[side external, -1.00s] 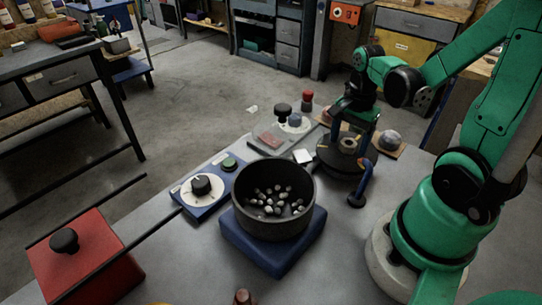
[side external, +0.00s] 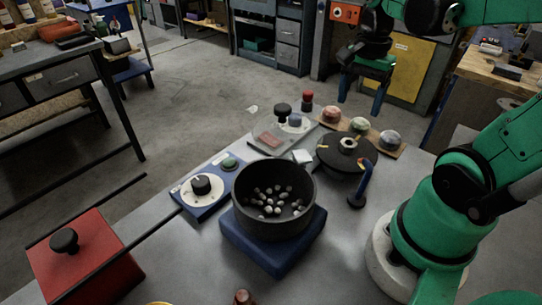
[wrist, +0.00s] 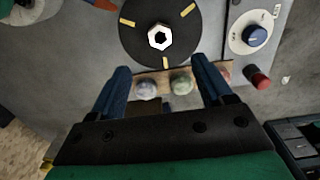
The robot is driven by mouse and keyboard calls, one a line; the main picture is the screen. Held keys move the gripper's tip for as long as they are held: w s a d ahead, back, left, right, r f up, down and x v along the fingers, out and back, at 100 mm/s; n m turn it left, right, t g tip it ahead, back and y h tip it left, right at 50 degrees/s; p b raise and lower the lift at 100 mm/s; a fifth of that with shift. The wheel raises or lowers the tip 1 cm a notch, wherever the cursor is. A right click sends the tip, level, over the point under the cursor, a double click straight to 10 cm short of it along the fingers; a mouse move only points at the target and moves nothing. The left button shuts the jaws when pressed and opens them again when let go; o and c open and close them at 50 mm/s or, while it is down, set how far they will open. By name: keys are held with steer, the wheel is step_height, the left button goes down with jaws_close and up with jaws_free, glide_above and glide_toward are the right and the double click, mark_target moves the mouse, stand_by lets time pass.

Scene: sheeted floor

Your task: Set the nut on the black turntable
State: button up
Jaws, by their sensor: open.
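The black turntable (side external: 330,158) stands on the grey bench beyond the pot, with yellow marks on its top. The pale nut (side external: 348,143) sits at about the middle of it. In the wrist view the nut (wrist: 160,37) is a light hexagon with a dark hole, lying flat on the black disc (wrist: 186,30). My gripper (side external: 362,97) is open and empty, raised above and behind the turntable. In the wrist view the two blue fingers of my gripper (wrist: 160,78) are spread wide, and the nut lies beyond their tips, not touching them.
A wooden strip (side external: 375,130) with several domes lies right behind the turntable. A blue crank handle (side external: 362,180) rises at its front right. A black pot (side external: 244,205) of small pale pieces, a dial panel (side external: 188,203) and a red box (side external: 98,275) stand in front and left.

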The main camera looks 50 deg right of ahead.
steer(key=shift+r, duration=1.4)
